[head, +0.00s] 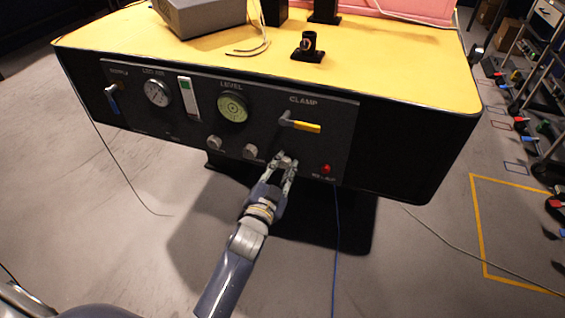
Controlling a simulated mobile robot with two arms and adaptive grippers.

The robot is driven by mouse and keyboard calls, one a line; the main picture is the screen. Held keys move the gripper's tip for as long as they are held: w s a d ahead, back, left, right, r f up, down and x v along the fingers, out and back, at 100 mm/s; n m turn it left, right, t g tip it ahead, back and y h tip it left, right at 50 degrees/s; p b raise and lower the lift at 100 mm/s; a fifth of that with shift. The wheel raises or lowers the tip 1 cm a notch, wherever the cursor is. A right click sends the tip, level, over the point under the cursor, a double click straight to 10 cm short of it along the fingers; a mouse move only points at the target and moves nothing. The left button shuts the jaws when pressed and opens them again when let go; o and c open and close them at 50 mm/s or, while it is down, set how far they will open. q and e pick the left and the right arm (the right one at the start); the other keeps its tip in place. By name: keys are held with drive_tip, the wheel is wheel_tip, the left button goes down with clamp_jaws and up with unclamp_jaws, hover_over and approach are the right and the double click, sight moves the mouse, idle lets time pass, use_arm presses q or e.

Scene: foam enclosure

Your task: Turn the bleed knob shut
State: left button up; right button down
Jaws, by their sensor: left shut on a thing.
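My left gripper (284,158) is at the lower part of the black front panel (190,130), its fingers shut on a small knob in the row of knobs, taken here as the bleed knob. The fingers cover most of this knob, so its turn angle cannot be told, and no label for it can be read. Two similar grey knobs, a left one (214,143) and a middle one (250,151), sit to the left of the gripper. My right gripper is not in view.
Above the gripper is the CLAMP lever (304,125) with a yellow handle. A red button or lamp (326,168) sits close to its right. The LEVEL gauge (232,107), a dial gauge (157,93) and a blue-handled valve (112,98) are further left. A blue cable (337,230) hangs below.

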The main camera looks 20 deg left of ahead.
use_arm(q)
drive_tip(key=m+p, duration=0.1)
drive_tip(key=m, duration=0.1)
drive_tip(key=shift+r+m, duration=0.1)
drive_tip(key=shift+m, duration=0.2)
drive_tip(key=shift+m+p, duration=0.35)
drive_tip(key=shift+m, duration=1.35)
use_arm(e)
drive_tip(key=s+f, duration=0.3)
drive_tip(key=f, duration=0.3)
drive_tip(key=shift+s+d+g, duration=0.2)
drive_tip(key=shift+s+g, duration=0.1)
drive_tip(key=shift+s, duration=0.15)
use_arm(q)
drive_tip(key=o, duration=1.1)
drive_tip(key=shift+c, duration=0.2)
drive_tip(key=s, duration=1.2)
drive_tip(key=shift+a, duration=0.2)
